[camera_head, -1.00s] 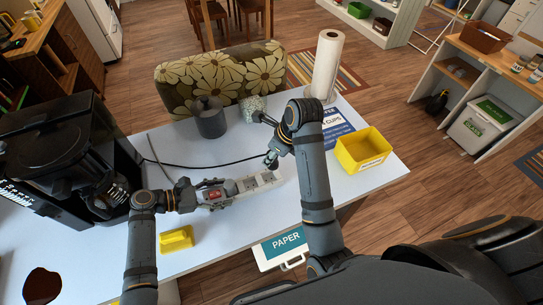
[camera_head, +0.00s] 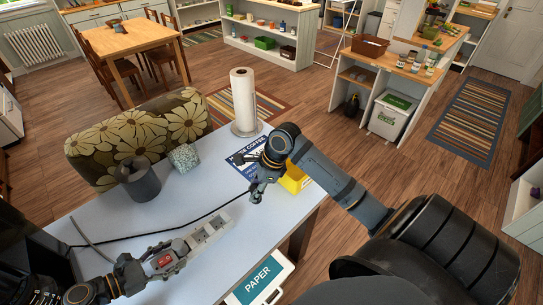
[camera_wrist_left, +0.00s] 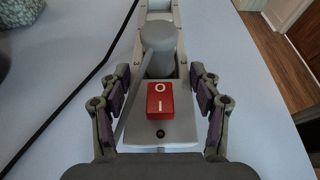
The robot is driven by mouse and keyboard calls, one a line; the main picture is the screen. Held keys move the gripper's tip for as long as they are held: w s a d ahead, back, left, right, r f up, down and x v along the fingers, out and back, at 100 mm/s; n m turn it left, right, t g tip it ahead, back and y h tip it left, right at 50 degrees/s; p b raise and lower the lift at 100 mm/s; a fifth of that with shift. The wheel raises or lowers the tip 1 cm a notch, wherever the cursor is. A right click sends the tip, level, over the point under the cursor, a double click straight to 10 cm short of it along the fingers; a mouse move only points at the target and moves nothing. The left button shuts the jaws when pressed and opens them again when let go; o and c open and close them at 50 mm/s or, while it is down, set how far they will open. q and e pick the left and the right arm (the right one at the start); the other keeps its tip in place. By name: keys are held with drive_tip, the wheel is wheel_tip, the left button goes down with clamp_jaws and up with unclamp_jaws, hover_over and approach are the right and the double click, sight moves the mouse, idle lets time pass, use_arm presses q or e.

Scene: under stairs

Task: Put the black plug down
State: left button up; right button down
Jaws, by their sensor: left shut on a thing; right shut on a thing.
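A white power strip (camera_head: 203,236) with a red switch (camera_head: 163,260) lies on the table. My left gripper (camera_head: 168,258) is shut around its switch end; the left wrist view shows the fingers on both sides of the red switch (camera_wrist_left: 160,101). A grey plug (camera_wrist_left: 159,45) sits in the socket nearest the switch. My right gripper (camera_head: 257,190) is off the strip's far end, to its right, shut on the black plug. The plug is small and mostly hidden by the fingers. Its black cable (camera_head: 165,233) runs left across the table from there.
A yellow box (camera_head: 297,180) stands partly hidden behind my right arm. Bare table (camera_head: 215,192) lies between the canister and my right gripper.

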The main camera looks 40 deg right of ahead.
use_arm(q)
drive_tip(key=shift+s+a, duration=0.1)
use_arm(e)
drive_tip(key=s+d+r+n, duration=0.1)
drive_tip(key=s+d+r, duration=0.2)
drive_tip(key=s, duration=0.1)
drive_tip(key=shift+g, duration=0.3)
drive_tip(key=shift+s+f, duration=0.15)
drive_tip(key=shift+f, duration=5.1)
drive_tip(key=shift+f, duration=0.15)
drive_tip(key=c, duration=1)
unclamp_jaws()
